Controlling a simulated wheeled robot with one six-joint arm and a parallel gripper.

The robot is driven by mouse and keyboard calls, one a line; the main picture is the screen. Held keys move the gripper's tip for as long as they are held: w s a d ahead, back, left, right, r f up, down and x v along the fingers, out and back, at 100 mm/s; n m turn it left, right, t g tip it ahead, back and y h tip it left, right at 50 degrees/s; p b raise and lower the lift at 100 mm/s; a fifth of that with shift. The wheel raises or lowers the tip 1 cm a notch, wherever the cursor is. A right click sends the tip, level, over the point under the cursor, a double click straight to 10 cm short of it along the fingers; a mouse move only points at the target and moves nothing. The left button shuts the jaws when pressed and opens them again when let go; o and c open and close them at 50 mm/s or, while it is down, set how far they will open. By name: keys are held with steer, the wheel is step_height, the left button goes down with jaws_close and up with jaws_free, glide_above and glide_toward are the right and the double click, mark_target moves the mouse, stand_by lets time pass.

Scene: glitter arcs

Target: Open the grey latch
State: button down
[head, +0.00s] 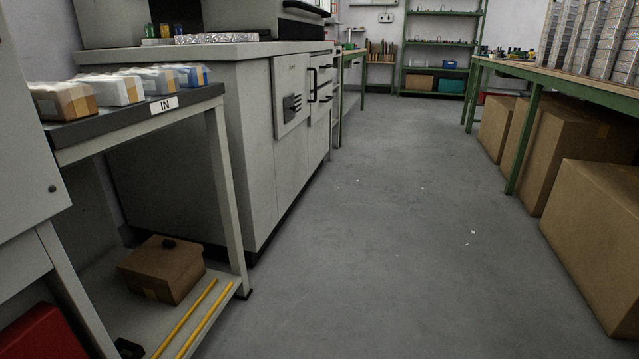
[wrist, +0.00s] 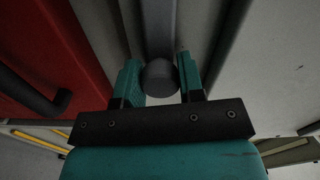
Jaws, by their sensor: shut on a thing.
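In the wrist view, my gripper (wrist: 158,62) has its two teal fingers closed on either side of a grey latch (wrist: 160,76). The latch shows as a rounded grey end on a straight grey bar that runs up to the top of the picture. The sides of the rounded end lie between the fingers. The latch's mounting and far end are out of view. My gripper does not show in the head view, and I cannot pick out this latch there.
In the wrist view, a red panel (wrist: 60,45) with a black handle (wrist: 38,92) is at the left, and a pale panel (wrist: 265,60) at the right. In the head view, a shelf table (head: 130,119) marked IN stands left, cardboard boxes (head: 592,235) right. The middle floor is clear.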

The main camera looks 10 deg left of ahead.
steer(key=shift+w, duration=0.15)
steer(key=c, duration=0.8)
jaws_free()
steer(key=shift+o, duration=0.3)
